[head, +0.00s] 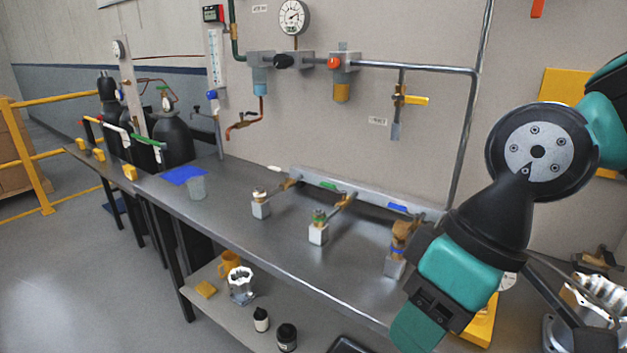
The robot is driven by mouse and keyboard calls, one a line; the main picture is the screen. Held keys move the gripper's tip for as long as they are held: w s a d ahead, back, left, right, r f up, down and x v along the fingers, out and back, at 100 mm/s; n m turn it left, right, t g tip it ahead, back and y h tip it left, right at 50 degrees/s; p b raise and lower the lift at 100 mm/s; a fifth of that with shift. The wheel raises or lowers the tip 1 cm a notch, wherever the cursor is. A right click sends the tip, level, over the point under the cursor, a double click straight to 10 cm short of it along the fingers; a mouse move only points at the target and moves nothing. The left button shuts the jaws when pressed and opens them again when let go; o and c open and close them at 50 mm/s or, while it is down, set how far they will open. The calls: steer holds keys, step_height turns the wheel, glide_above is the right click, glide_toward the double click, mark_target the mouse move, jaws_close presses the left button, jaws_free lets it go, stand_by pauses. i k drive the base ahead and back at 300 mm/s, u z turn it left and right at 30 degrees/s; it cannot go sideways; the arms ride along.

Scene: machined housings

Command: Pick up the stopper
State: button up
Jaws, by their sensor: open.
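A brown, cork-like piece (403,233), which may be the stopper, sits above a small grey metal block (395,266) at the right end of the bench, with a blue band beneath it. Two similar blocks stand to its left, one with a green fitting (319,216) and one with a pale top (259,194). My gripper (436,305) is at the end of the black and teal arm, in front of the bench's right part. It looks empty. Its fingertips are not clearly seen, and the wrist hides part of the bench.
The steel bench (250,240) is mostly clear in front of the blocks. A lower shelf (215,303) holds a mug and bottles. Pipes and a gauge (293,17) line the wall behind.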

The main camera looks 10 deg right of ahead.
mark_target(401, 229)
steer(key=u, duration=0.2)
steer(key=k, duration=0.55)
steer(key=u, duration=1.2)
steer(key=i, duration=0.85)
steer(key=z, duration=0.75)
steer(key=i, duration=0.4)
steer(key=z, duration=0.5)
